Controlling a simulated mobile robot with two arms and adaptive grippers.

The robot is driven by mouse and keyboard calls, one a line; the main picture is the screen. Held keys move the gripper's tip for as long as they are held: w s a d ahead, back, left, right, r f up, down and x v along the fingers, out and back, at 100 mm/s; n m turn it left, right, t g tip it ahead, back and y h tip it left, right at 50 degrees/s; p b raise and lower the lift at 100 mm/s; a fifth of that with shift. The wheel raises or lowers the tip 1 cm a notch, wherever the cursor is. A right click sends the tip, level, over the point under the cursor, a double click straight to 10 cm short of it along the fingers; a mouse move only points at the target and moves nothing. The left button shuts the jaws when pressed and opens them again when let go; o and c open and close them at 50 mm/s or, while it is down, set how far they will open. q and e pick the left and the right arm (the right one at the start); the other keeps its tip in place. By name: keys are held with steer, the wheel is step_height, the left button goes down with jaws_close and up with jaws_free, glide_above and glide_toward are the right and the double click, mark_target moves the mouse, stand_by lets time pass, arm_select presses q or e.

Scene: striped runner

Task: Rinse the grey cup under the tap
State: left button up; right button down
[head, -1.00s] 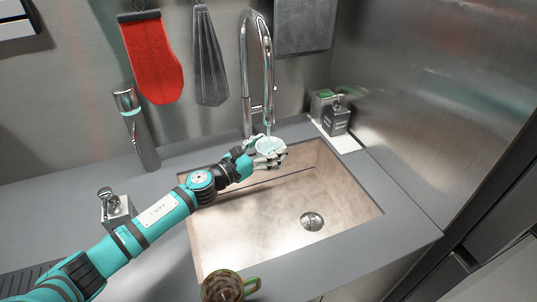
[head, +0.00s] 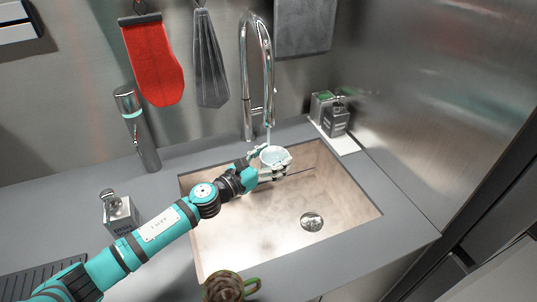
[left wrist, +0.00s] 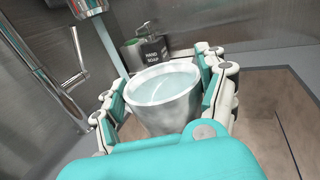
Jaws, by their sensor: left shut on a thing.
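The grey cup (head: 273,157) is held upright over the back part of the sink (head: 340,206), with water inside that also shows in the left wrist view (left wrist: 166,100). My left gripper (head: 278,168) is shut around the cup, a finger on each side. The chrome tap (head: 246,75) arches above it. A thin stream of water (head: 268,137) falls from the spout to the cup, and the stream is left of the cup's middle in the left wrist view. My right gripper is not in view.
A mug with a green handle (head: 224,287) stands at the sink's front edge. Soap bottles (head: 336,120) stand on a tray behind right. A dispenser (head: 116,213) and a tall flask (head: 137,130) stand left. A red mitt (head: 153,60) hangs on the wall.

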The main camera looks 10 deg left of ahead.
arm_select(q)
steer(key=shift+s+d+r+p, duration=0.1)
steer(key=shift+s+d+p, duration=0.2)
steer(key=shift+s, duration=0.8)
steer(key=shift+s+d+r+p, duration=0.15)
steer(key=shift+s+d, duration=0.15)
steer(key=shift+s, duration=0.75)
steer(key=s+d+r+p, duration=0.1)
steer(key=s+r+p, duration=0.2)
steer(key=s+p, duration=0.1)
steer(key=shift+s+d+r+p, duration=0.25)
steer(key=shift+s+r+p, duration=0.05)
steer(key=shift+s+r, duration=0.1)
steer(key=shift+a+f, duration=0.1)
